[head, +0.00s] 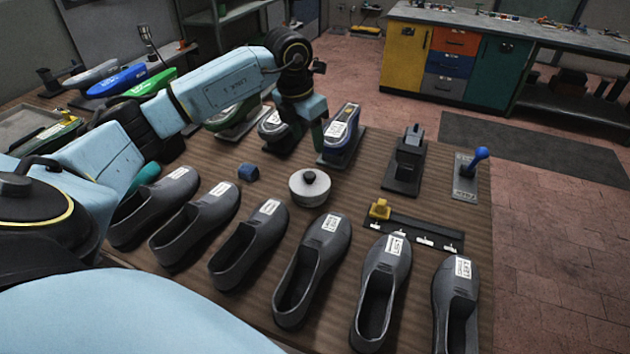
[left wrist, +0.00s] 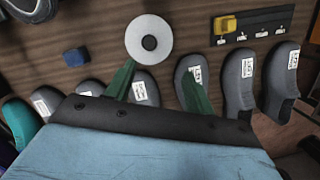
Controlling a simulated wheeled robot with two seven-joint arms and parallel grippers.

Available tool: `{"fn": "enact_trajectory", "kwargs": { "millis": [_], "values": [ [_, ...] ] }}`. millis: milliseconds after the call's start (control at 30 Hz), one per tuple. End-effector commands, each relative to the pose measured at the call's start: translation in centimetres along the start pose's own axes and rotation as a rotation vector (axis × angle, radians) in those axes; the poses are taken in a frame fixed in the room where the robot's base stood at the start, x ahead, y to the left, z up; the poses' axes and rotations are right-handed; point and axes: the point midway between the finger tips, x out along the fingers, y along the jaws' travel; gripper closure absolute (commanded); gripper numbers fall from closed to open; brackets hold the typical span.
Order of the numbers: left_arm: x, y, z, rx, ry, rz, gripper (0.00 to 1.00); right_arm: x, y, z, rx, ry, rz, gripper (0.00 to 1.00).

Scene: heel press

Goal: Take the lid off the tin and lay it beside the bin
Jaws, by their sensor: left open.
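The round white tin (head: 310,192) with its flat pale lid and black knob (head: 310,177) stands on the wooden table, behind the row of dark shoes. In the left wrist view the lid (left wrist: 138,33) shows from above with its knob in the middle. The lid sits on the tin. My left gripper (head: 308,136) is above the table, behind the tin in the head view. Its two green fingers (left wrist: 158,73) are apart with nothing between them. I cannot make out which thing is the bin. My right gripper is not in view.
Several dark shoes (head: 313,268) line the front. A small blue block (head: 248,173) lies left of the tin. A black rack with a yellow piece (head: 380,209) and a black press-like device (head: 405,160) are to the right. Shoe forms (head: 340,135) stand behind.

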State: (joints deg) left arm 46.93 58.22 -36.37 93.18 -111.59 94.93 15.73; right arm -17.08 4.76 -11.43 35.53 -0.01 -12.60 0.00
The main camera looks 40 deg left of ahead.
Motion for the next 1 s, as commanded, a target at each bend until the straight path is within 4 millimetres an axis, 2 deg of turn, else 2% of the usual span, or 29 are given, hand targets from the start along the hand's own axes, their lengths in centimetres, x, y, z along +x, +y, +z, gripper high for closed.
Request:
{"fn": "enact_trajectory", "kwargs": {
  "millis": [33,133,400,733,1000],
  "values": [
    [-0.1,0.8,-0.2,-0.010,0.014,0.025,0.47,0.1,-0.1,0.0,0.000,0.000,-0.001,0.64],
    [0.7,1.4,-0.5,-0.019,0.031,0.046,0.47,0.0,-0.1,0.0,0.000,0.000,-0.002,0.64],
    [5.8,1.5,-0.7,-0.018,0.031,0.043,0.47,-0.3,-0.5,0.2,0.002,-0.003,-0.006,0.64],
    [8.8,1.7,-0.6,-0.017,0.029,0.040,0.47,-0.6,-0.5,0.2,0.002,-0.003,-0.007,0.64],
    [12.5,2.0,-0.5,-0.017,0.028,0.041,0.47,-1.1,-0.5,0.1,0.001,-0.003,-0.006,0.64]
  ]
}}
